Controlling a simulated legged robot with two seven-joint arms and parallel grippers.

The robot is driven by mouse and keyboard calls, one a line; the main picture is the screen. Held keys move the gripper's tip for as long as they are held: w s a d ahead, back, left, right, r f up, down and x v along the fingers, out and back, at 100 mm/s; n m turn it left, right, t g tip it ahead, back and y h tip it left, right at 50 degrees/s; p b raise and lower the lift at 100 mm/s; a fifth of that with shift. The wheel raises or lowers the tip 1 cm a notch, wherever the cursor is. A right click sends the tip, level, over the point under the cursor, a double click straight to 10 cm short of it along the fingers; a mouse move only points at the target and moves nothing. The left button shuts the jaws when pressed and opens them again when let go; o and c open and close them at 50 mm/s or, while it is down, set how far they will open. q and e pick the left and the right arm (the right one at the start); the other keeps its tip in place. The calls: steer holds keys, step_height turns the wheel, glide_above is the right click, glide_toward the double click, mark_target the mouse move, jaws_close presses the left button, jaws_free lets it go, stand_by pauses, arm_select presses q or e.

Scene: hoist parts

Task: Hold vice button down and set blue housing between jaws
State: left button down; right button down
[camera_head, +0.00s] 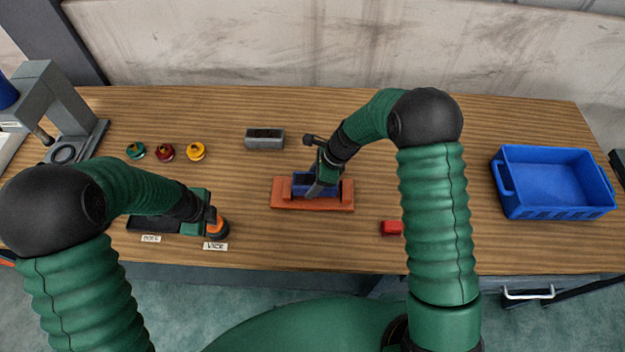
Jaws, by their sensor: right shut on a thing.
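The orange-red vice (312,205) stands on the table in the middle of the view. The blue housing (303,188) is at the vice, between its raised ends. My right gripper (322,181) is shut on the housing from above and hides part of it. I cannot tell whether the housing rests on the vice bed. The orange vice button (217,230) is on the table behind a label reading VICE (215,246). My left gripper (211,219) is at the button, its tip over or touching it. Its fingers are too small to tell open from shut.
A dark box with a second label (150,239) lies left of the button. Teal (136,151), dark red (165,152) and yellow (196,151) parts, a grey block (264,139), a red block (391,228), a blue crate (508,205) and a grey press (62,110) stand around.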

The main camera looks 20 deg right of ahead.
arm_select(q)
steer(key=shift+s+f, duration=0.1)
arm_select(e)
steer(key=shift+f, duration=0.1)
steer(key=shift+f, duration=1.15)
steer(key=shift+f, duration=0.15)
steer(key=shift+c, duration=2.2)
jaws_free()
